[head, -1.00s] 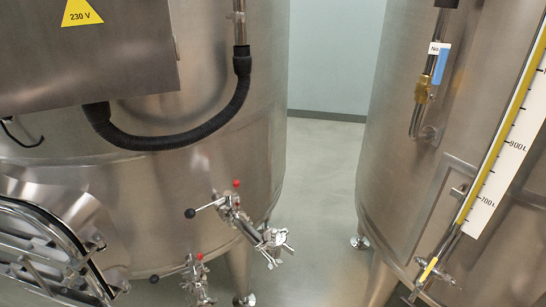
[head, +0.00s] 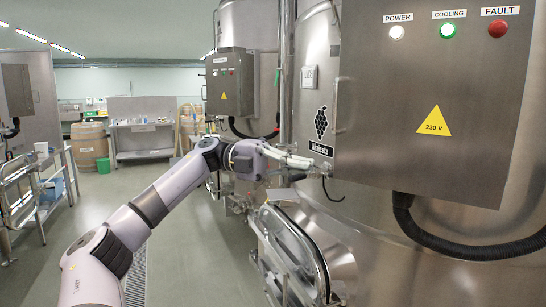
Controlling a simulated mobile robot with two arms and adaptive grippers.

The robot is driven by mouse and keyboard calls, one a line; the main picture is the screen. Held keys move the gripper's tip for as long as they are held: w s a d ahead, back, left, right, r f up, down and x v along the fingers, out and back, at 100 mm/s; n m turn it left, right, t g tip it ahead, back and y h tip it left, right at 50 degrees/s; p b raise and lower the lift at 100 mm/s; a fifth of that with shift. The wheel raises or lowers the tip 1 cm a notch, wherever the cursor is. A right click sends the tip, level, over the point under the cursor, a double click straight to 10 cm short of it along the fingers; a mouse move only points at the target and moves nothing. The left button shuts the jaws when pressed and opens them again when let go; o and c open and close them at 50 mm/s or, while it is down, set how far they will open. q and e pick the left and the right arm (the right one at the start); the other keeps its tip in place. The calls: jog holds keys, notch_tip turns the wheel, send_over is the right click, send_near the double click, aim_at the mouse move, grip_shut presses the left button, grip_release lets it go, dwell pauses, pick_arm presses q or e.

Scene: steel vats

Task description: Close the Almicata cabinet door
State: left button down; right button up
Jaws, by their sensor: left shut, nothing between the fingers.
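The steel cabinet (head: 375,100) beside the Almicata label (head: 321,148) fills the upper right of the head view. Its front carries a white, a green and a red light and a yellow 230 V sign (head: 434,121). A slim handle shows at its left edge. I cannot tell whether its door is fully shut or slightly ajar. My left gripper (head: 308,163) reaches in from the left, shut and empty. In the picture it lies just below the label, left of the cabinet's lower left corner. My right gripper is not in view.
A round open-looking hatch (head: 290,250) sits on the vat below my left gripper. A black hose (head: 440,238) hangs under the cabinet. Another vat with a smaller cabinet (head: 230,82) stands behind. A metal cart (head: 45,185) is at left. The aisle floor between is clear.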

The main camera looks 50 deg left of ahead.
pick_arm(q)
jog(key=w+a+f+p, duration=0.1)
jog(key=w+a+p, duration=0.1)
jog(key=a, duration=0.6)
jog(key=shift+w, duration=0.2)
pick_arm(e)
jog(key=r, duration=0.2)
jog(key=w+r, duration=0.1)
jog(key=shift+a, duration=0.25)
pick_arm(q)
jog(key=shift+s, duration=0.1)
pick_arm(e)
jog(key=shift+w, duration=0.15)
